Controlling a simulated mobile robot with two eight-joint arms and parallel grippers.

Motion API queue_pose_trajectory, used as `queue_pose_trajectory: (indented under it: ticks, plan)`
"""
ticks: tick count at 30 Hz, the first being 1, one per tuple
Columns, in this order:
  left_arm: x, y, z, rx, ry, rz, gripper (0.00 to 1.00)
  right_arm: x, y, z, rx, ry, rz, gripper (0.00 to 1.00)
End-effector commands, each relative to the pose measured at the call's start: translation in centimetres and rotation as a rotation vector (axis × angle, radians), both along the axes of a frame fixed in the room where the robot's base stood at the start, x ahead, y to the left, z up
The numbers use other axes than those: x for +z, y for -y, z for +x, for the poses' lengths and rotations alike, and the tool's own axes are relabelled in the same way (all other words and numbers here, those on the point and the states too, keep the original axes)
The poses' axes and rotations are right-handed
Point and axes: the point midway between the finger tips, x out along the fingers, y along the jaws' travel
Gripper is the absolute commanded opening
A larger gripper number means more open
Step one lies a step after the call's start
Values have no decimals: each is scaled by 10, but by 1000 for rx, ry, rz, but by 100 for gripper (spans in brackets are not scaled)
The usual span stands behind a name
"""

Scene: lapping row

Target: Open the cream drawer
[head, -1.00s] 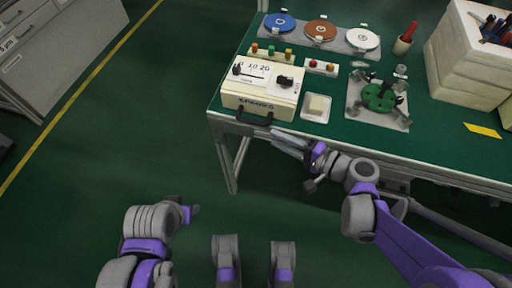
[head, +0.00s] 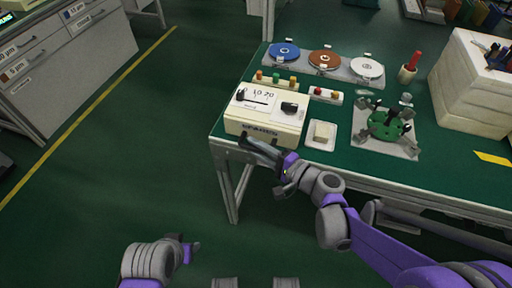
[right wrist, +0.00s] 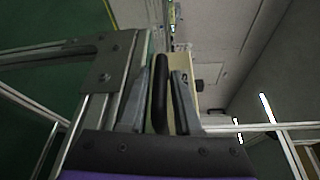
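The cream drawer (head: 262,129) is the front of a cream box with dials on its top, at the near left corner of the green bench. It looks closed in the head view. Its black handle is mostly hidden there by my right gripper (head: 258,147). In the right wrist view the handle (right wrist: 160,92) stands between the two fingers of my right gripper (right wrist: 160,100). The fingers are apart, one on each side, with a gap visible on the left side. My left gripper (head: 190,250) is low over the floor, small and far from the drawer; its fingers are unclear.
The green bench (head: 465,184) carries a white dish (head: 321,135) beside the box and a green fixture (head: 388,124) on a plate. Discs on a tray (head: 352,79) lie behind. White foam crates (head: 468,85) stand at the right. Floor left of the bench is clear.

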Motion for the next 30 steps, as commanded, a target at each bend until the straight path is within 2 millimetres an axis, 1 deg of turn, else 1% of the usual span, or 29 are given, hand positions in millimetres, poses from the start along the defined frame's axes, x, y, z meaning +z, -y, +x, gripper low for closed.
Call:
queue_pose_trajectory:
  ticks: [8,9,13,14,30]
  plan:
    - [0,0,0,0,0,0,50,0,-1,1,0,0,0,32]
    - [0,0,0,0,0,0,50,0,-1,1,0,0,0,25]
    - [0,0,0,0,0,0,50,0,-1,1,0,0,0,2]
    - [0,0,0,0,0,0,50,0,-1,1,0,0,0,0]
    - [0,0,0,0,0,0,50,0,-1,1,-1,0,0,0]
